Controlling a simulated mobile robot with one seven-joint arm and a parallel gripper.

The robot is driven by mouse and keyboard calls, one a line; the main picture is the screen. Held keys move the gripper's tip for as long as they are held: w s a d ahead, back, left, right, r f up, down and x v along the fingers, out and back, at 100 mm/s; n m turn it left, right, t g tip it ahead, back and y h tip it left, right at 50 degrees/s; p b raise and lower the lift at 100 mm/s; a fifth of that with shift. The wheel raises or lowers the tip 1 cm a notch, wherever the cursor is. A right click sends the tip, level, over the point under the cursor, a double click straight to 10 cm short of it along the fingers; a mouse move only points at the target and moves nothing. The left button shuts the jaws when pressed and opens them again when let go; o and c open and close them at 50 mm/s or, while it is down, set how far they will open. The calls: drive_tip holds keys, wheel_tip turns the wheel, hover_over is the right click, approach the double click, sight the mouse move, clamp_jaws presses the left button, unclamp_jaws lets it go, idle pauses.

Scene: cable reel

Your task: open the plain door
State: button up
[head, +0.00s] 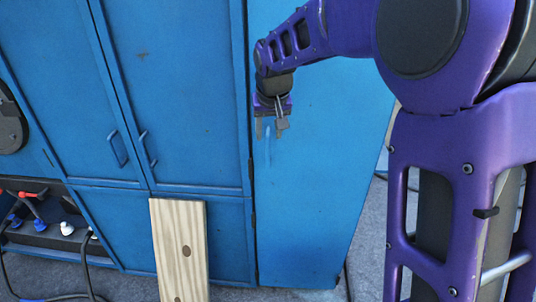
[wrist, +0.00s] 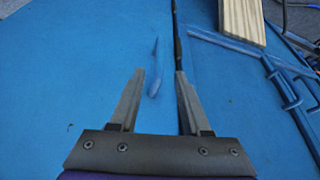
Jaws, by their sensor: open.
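The plain door appears to be the smooth blue panel (head: 310,210) at the right of the blue cabinet; it also fills the left of the wrist view (wrist: 75,85). A slim blue handle (head: 268,150) stands upright near its left edge. My gripper (head: 271,130) is open in front of the panel, pointing down at the handle. In the wrist view, the handle (wrist: 155,80) shows between the two spread fingertips (wrist: 159,73), apart from both. How far the fingertips are from the panel cannot be told. The panel looks flush with the cabinet along a dark seam (wrist: 176,35).
Two framed blue doors (head: 175,90) with bar handles stand to the left. A wooden board (head: 180,245) leans upright before the lower cabinet. Cables and plugs (head: 45,225) lie at far left.

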sight(267, 155)
drive_tip(key=x, duration=1.1)
drive_tip(key=shift+w+f+b, duration=0.15)
drive_tip(key=shift+f+b, duration=0.05)
drive_tip(key=shift+b, duration=0.15)
clamp_jaws()
idle(0.7)
